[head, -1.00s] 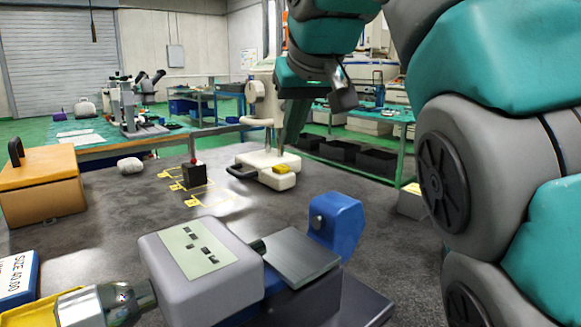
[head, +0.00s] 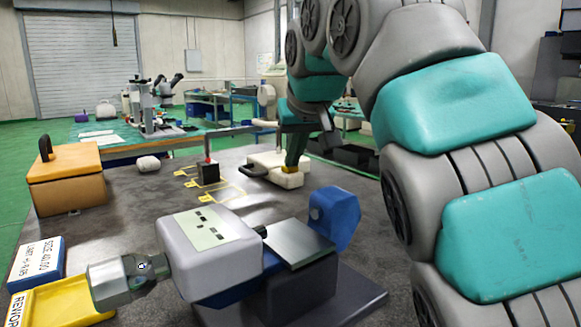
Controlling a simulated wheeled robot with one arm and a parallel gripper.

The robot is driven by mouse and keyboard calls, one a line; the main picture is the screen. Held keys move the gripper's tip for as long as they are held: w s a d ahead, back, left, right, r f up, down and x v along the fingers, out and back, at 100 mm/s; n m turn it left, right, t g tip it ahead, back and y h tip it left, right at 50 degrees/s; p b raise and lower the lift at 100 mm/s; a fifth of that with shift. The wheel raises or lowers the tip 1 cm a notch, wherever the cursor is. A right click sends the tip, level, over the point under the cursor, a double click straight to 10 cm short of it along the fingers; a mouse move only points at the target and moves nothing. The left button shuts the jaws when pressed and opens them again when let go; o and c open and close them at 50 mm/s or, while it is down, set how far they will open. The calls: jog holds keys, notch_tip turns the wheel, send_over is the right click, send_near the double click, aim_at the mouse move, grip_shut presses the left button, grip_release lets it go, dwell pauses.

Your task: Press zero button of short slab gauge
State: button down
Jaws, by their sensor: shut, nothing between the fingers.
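A grey and blue instrument (head: 222,232) with a pale panel of dark marks stands in the foreground.
A dark block (head: 208,174) with a red top stands among yellow floor-like markings left of the device. An orange case (head: 68,180), a white lump (head: 148,163), a size label (head: 36,262) and a yellow tray (head: 60,304) are at left. The middle table is partly clear.

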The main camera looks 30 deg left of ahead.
jog(key=shift+f, duration=0.4)
jog(key=shift+s+d+r+b, duration=0.3)
jog(key=shift+s+d, duration=0.2)
jog(key=shift+s, duration=0.1)
jog(key=shift+s+d+r+b, duration=0.3)
jog(key=shift+s+d, duration=0.2)
jog(key=shift+s, duration=0.1)
jog(key=shift+r, duration=0.1)
jog(key=p+v, duration=0.1)
jog(key=v, duration=0.6)
jog(key=shift+s, duration=0.15)
